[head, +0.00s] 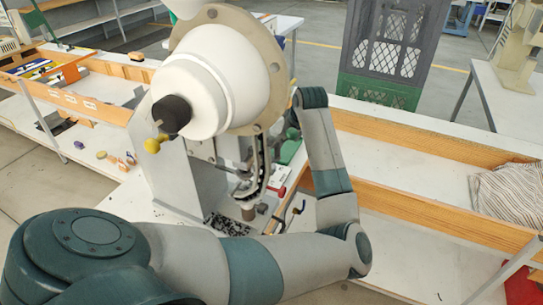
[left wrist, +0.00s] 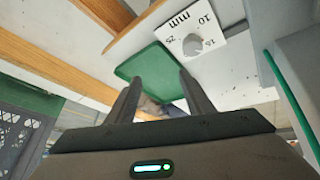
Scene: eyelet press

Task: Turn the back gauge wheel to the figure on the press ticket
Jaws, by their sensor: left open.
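The eyelet press (head: 215,85), a big white machine with a round flange, stands in the middle of the head view. In the left wrist view a white plate (left wrist: 206,24) carries upside-down figures, "10", "15", "25" and "mm", around a small grey round part (left wrist: 193,44). This looks like the back gauge wheel and its scale; its setting is not readable. My left gripper (left wrist: 161,84) is open, its two dark fingers apart, with the plate beyond and right of the fingertips. In the head view the press mostly hides this gripper. I cannot make out the press ticket.
A green tray-like panel (left wrist: 148,66) lies beyond the fingertips. Wooden rails (head: 425,138) edge the white bench. A grey crate (head: 388,45) stands behind, and striped cloth (head: 508,190) lies at right. Small loose parts (head: 103,155) lie left of the press.

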